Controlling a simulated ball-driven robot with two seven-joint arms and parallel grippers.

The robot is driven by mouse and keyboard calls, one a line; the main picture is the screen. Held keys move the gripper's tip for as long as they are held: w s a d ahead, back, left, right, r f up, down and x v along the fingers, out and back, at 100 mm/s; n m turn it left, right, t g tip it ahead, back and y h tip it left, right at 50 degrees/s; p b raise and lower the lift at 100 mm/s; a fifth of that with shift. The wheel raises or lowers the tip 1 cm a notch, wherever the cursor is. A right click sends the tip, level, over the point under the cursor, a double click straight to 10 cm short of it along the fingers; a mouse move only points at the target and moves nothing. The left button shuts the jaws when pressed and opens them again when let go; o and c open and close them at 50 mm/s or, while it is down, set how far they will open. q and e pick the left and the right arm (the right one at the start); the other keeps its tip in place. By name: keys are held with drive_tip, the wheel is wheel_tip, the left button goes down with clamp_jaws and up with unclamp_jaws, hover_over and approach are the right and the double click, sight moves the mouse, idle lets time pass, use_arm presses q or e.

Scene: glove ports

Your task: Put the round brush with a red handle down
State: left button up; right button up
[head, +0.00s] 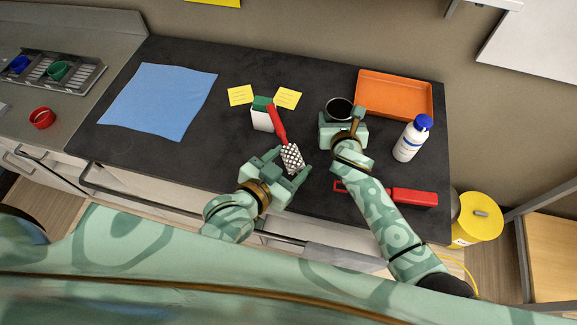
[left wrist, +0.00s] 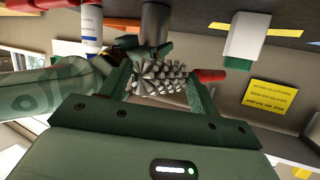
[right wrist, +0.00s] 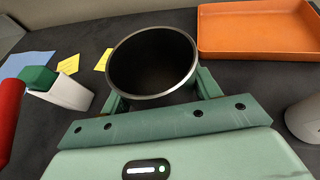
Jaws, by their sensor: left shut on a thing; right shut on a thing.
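The round brush (head: 278,126) has a red handle and a pale bristle head with a dark grid look. My left gripper (head: 281,167) is shut on its bristle end, and the handle points up and away toward the white box. In the left wrist view the bristles (left wrist: 160,76) sit between the fingers. My right gripper (head: 343,125) is shut on a dark, round, open-topped cup (head: 339,110). In the right wrist view the cup (right wrist: 153,64) stands between the fingers, its inside looking empty. Whether the brush touches the table cannot be told.
The dark table holds a blue cloth (head: 160,100), a green-lidded white box (head: 262,119), yellow notes (head: 240,95), an orange tray (head: 394,95), a blue-capped white bottle (head: 408,142) and a red long tool (head: 400,196). Bare table lies between cloth and brush.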

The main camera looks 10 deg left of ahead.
use_arm(q)
drive_tip(key=shift+f, duration=1)
drive_tip(key=shift+f, duration=0.25)
drive_tip(key=shift+f, duration=0.35)
drive_tip(key=o, duration=1)
drive_tip(key=shift+c, duration=0.2)
drive_tip(key=shift+r, duration=0.25)
drive_tip(key=v, duration=1.2)
drive_tip(key=shift+r, duration=0.35)
drive_tip(key=shift+a, duration=0.1)
